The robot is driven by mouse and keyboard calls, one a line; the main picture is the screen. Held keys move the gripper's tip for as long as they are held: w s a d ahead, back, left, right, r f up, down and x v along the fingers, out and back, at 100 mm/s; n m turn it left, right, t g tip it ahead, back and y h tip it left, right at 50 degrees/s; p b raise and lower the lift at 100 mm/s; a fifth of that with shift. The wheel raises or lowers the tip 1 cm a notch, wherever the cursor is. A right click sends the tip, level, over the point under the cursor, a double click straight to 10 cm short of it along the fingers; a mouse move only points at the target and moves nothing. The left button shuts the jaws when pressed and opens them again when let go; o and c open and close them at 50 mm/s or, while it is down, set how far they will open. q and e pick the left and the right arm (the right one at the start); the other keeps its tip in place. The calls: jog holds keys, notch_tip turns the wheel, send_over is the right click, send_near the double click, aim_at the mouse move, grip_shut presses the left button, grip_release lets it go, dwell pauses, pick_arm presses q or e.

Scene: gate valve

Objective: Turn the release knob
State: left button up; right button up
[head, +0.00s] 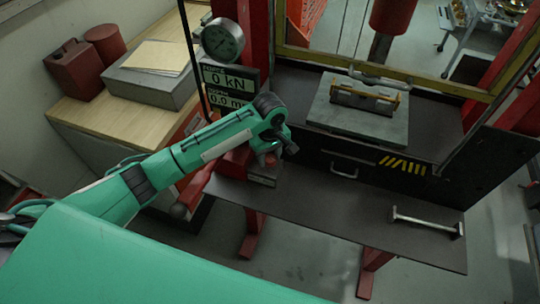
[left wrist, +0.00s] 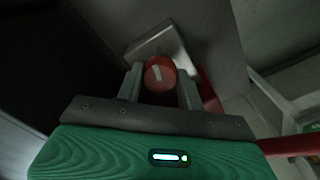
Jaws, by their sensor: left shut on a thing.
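The release knob (left wrist: 160,73) is round and red with a pale mark on its face. In the left wrist view it sits between the two grey fingers of my left gripper (left wrist: 160,88), which are shut on it from both sides. In the head view my left gripper (head: 268,158) reaches down at the red housing below the display, at the left end of the dark bench; the arm and gripper hide the knob there. My right gripper is not in view.
A dial gauge (head: 222,40) and a display reading 0 kN (head: 230,78) stand behind my left arm. A red lever with a dark ball end (head: 179,211) is below it. A metal bar (head: 428,222) lies on the bench's right; a fixture (head: 365,97) sits on a grey plate behind.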

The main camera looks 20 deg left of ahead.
aim_at(270, 157)
pick_arm(q)
jog(key=shift+w+n, duration=0.1)
jog(key=shift+n, duration=0.5)
jog(key=shift+r, duration=0.1)
jog(key=shift+n, duration=0.3)
jog(key=o, duration=1)
jog(key=shift+a, duration=0.1)
jog(key=shift+r+b, duration=0.3)
jog(key=shift+r, duration=0.15)
notch_tip(270, 157, up, 6)
jog(key=shift+f+b, duration=0.25)
jog(key=shift+b, duration=0.6)
notch_tip(270, 157, up, 7)
jog(key=shift+r, duration=0.15)
